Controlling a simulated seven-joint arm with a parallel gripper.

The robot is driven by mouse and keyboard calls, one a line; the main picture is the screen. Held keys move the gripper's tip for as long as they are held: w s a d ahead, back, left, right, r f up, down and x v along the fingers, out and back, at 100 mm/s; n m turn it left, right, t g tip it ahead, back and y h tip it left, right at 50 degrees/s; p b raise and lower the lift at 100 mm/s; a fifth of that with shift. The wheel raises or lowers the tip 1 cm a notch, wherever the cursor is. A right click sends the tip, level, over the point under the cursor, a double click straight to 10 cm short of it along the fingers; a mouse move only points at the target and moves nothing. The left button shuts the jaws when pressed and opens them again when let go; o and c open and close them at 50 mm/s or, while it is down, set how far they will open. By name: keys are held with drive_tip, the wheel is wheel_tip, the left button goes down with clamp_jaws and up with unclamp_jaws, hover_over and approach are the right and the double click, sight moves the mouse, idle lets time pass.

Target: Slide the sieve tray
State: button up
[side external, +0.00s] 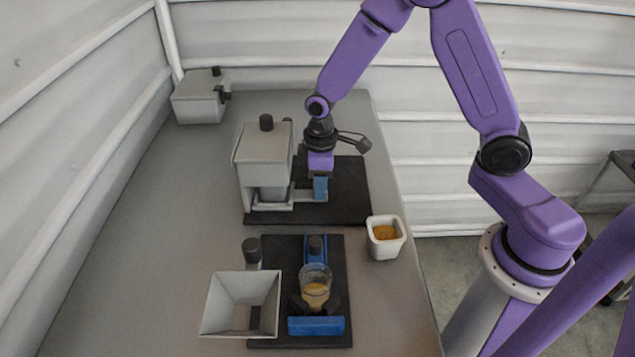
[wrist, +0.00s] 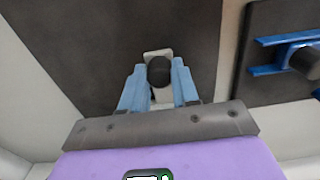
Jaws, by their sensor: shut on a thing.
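The grey hopper unit (side external: 263,160) stands on a black base plate (side external: 350,190). A light grey tray part (side external: 305,196), apparently the sieve tray, sticks out from its lower right side toward my gripper (side external: 320,188). In the wrist view, my gripper's blue fingers (wrist: 158,68) are closed on a black knob (wrist: 160,73) on a light grey piece. My gripper points down at the right of the hopper. The rest of the tray is hidden inside the hopper unit or behind the fingers.
A clear cup (side external: 315,282) with orange contents stands in a blue-and-black fixture in front. An empty grey funnel (side external: 225,302) is left of it. A white cup (side external: 385,247) of orange material sits near the right table edge. A grey lidded box (side external: 198,100) stands back left.

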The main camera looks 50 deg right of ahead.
drive_tip(key=shift+s+d, duration=3.15)
drive_tip(key=shift+s, duration=0.2)
drive_tip(key=o, duration=0.7)
drive_tip(key=shift+r, duration=0.1)
wheel_tip(320, 180, up, 7)
